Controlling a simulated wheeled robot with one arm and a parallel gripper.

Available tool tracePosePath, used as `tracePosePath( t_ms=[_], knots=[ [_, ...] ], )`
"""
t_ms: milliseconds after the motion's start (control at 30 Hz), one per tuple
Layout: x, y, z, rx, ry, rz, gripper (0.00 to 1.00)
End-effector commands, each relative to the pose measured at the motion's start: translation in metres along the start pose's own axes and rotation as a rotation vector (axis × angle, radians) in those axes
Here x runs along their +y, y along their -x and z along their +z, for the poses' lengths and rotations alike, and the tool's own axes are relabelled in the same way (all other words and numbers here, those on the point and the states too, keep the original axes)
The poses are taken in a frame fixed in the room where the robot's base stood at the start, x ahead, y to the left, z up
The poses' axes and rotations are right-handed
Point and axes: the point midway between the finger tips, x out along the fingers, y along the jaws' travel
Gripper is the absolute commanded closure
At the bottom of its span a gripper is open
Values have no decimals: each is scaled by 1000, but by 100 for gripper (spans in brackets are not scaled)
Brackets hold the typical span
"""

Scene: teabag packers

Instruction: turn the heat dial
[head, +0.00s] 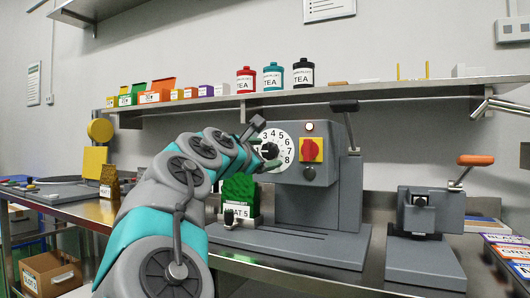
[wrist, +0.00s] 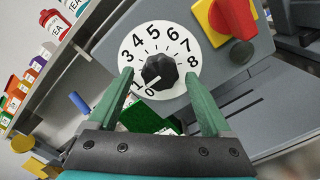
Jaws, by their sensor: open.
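The heat dial is a black knob (wrist: 159,72) on a round white plate with black numbers from 0 to 8. A pale mark on the knob seems to point to the low end, near 0 and 1. In the head view the dial plate (head: 285,141) is on the front of a grey machine, partly covered by my gripper. My gripper (wrist: 159,77) is open, its two green fingers on either side of the knob. I cannot tell whether they touch it. A card reading HEAT 5 (head: 237,212) stands below the dial.
A red switch on a yellow plate (head: 312,150) sits right of the dial, with a dark button (head: 309,173) below it. The grey machine (head: 345,190) has a lever on top. A smaller grey press (head: 424,240) stands to the right. Tea tins line the shelf (head: 400,92) above.

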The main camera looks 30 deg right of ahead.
Motion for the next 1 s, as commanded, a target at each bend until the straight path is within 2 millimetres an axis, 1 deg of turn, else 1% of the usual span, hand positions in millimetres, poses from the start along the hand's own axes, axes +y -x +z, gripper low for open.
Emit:
tracePosePath(
  t_ms=[300, 1000],
  knots=[
    [0, -2, 0, 0, -1, 1, 18],
    [0, -2, 0, 0, -1, 1, 97]
  ],
)
